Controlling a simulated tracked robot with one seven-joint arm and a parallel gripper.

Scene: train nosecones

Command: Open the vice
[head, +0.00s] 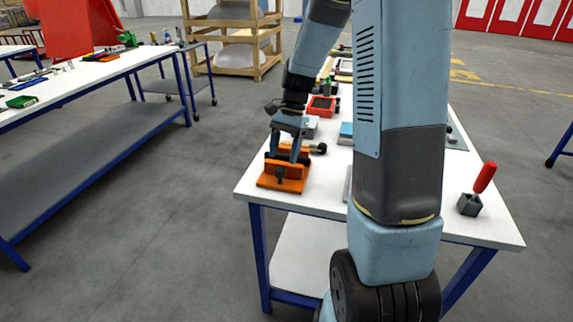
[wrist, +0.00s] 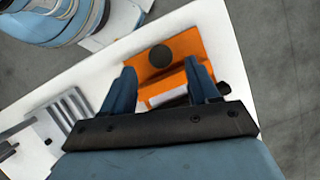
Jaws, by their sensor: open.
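The orange vice (head: 281,181) sits at the left front corner of the white table. It also shows in the wrist view (wrist: 195,48), with a round dark knob (wrist: 160,56) on it. My gripper (head: 290,153) is directly above the vice, pointing down. In the wrist view its two blue fingers (wrist: 160,75) are apart, with orange vice parts visible between and beyond them. I cannot tell whether a finger touches the vice. The gap between the vice jaws is mostly hidden by my gripper.
The white table (head: 470,232) also holds a red-handled tool in a grey block (head: 470,204) at the right and a red tray (head: 321,107) farther back. A workbench (head: 75,75) with tools stands at the left. Open floor lies between them.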

